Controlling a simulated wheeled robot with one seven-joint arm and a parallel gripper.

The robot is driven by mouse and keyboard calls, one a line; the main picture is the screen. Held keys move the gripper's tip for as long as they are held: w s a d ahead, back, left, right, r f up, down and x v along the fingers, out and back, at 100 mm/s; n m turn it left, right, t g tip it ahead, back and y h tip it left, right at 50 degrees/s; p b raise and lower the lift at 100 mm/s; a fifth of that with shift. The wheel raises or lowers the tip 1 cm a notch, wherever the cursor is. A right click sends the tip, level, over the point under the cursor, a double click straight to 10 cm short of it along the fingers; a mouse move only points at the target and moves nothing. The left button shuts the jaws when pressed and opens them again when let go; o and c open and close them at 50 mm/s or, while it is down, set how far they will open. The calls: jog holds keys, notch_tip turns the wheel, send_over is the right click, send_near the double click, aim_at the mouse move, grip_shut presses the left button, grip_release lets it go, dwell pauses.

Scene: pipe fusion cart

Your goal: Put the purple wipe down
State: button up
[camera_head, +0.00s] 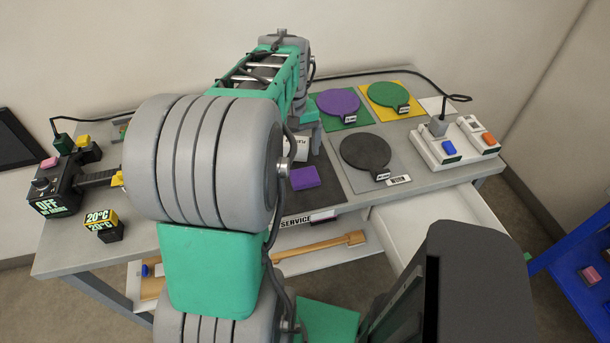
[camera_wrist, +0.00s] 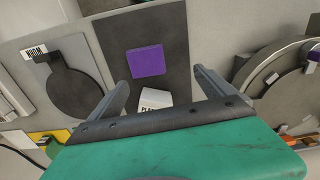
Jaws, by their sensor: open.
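The purple wipe (camera_head: 305,178) is a small flat block lying on the dark mat (camera_head: 328,190) marked SERVICE. In the wrist view, the wipe (camera_wrist: 146,60) lies flat on the mat (camera_wrist: 175,28), clear of both fingers. My gripper (camera_wrist: 161,78) is open with nothing between its fingers. The wipe shows just beyond the fingertips, nearer the left one. In the head view my arm hides most of the gripper.
A white labelled block (camera_wrist: 155,98) stands on the mat by the fingers. A black paddle (camera_head: 365,152), a purple paddle (camera_head: 338,103) and a green paddle (camera_head: 388,95) lie right of the mat. A white switch box (camera_head: 455,150) stands at the right. An open drawer (camera_head: 420,215) juts out in front.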

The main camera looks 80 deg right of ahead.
aim_at(303, 174)
jog(key=s, duration=0.2)
jog(key=s+d+f, duration=0.1)
jog(key=shift+m, duration=0.3)
jog(key=f, duration=0.2)
jog(key=f+p, duration=0.1)
jog(key=f, duration=0.3)
jog(key=shift+w+f, duration=0.35)
jog(key=shift+f, duration=0.05)
jog(key=c, duration=1.6)
jog(key=shift+o, duration=0.2)
jog(key=shift+d+r, duration=0.1)
jog(key=shift+r, duration=0.05)
